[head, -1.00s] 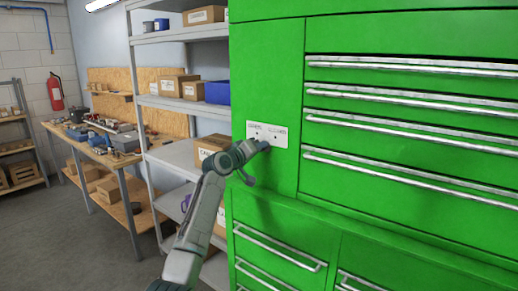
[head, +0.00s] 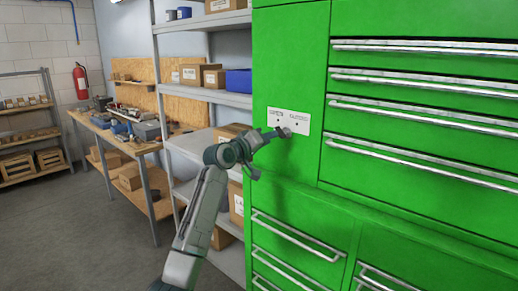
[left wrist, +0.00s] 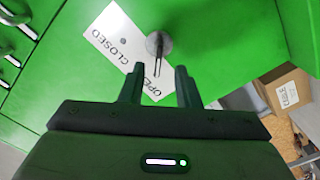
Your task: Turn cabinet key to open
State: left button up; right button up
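The green cabinet (head: 292,60) fills the right side of the head view. Its white plate (head: 303,122) also shows in the left wrist view (left wrist: 106,32), with the words CLOSED and OPEN. A round grey key piece (left wrist: 158,42) sits at the plate's edge, with a thin part pointing towards my gripper. My left gripper (left wrist: 158,72) is open, its two fingers apart on either side of the thin part's end. I cannot tell whether they touch it. In the head view my left gripper (head: 282,133) is close to the plate and hides part of it. My right gripper is not in view.
Drawers with long metal handles (head: 420,108) are to the right and below the plate. A grey shelf (head: 200,150) with boxes stands left of the cabinet. A workbench (head: 135,146) is farther left. The floor (head: 85,240) at lower left is clear.

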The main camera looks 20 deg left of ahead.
pick_arm(q)
jog(key=shift+b+v, duration=0.55)
jog(key=shift+v, duration=1.7)
